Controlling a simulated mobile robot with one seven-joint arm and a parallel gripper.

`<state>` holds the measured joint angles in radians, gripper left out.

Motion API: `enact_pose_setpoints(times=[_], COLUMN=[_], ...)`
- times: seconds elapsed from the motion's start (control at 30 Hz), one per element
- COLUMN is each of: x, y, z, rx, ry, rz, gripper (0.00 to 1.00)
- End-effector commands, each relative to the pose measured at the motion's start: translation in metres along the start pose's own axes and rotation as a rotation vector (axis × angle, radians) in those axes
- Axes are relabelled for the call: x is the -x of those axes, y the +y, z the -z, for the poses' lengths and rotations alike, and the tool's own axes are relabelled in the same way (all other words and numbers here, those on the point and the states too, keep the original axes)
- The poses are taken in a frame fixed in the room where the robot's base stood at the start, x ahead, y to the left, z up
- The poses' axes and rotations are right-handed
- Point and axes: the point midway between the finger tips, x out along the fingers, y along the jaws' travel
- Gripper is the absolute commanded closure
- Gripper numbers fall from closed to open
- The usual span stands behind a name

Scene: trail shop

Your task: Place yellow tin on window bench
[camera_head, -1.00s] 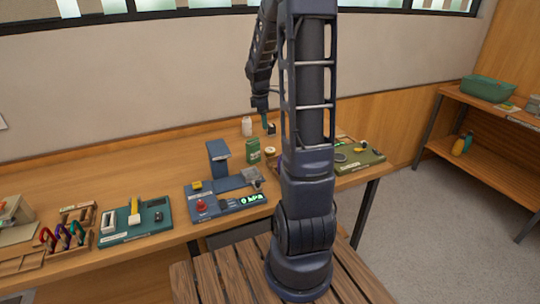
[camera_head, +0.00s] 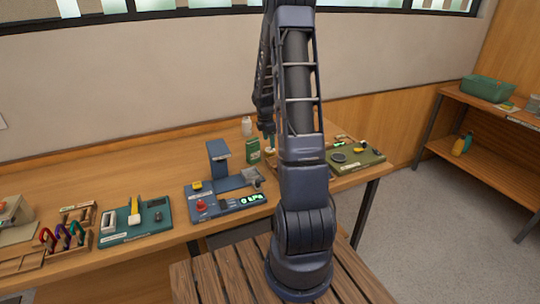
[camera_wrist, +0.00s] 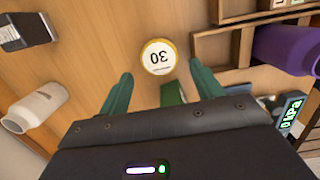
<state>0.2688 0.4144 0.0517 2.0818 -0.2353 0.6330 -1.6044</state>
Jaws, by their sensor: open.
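The yellow tin (camera_wrist: 159,57) is round, with a yellow rim and a white lid marked 30, upside down in the wrist view. It rests on the wooden workbench (camera_head: 130,170). My gripper (camera_wrist: 161,71) is open above the bench. Its two green fingers point towards the tin, which appears between and just beyond the fingertips; I see no contact. In the head view my gripper (camera_head: 268,140) is small beside the green container, and the tin cannot be made out there. I cannot tell which surface is the window bench; the workbench runs along the wall below the windows.
A green container (camera_head: 253,150) and a white bottle (camera_head: 246,126) stand near my gripper; the bottle also shows in the wrist view (camera_wrist: 35,110). A blue gauge station (camera_head: 225,200) is in front. A shelf (camera_head: 500,165) with a green bin (camera_head: 488,89) stands at right.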

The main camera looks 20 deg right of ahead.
Motion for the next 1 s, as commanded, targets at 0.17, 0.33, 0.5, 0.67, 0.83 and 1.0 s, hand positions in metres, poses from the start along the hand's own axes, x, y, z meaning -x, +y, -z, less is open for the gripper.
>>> enact_pose_setpoints(times=[0.17, 0.33, 0.5, 0.67, 0.83, 1.0], x=[-0.007, -0.027, -0.049, -0.054, -0.054, -0.053], y=[0.000, 0.001, 0.001, 0.002, 0.002, 0.002], z=[0.000, 0.001, 0.001, 0.001, 0.001, 0.001], rx=[0.000, 0.000, 0.000, 0.000, -0.001, -0.001], ry=[0.000, 0.000, 0.000, 0.000, 0.000, 0.000], rz=[0.000, 0.002, 0.002, -0.001, -0.001, -0.001], gripper=[0.35, 0.35, 0.35, 0.35, 0.42, 0.68])
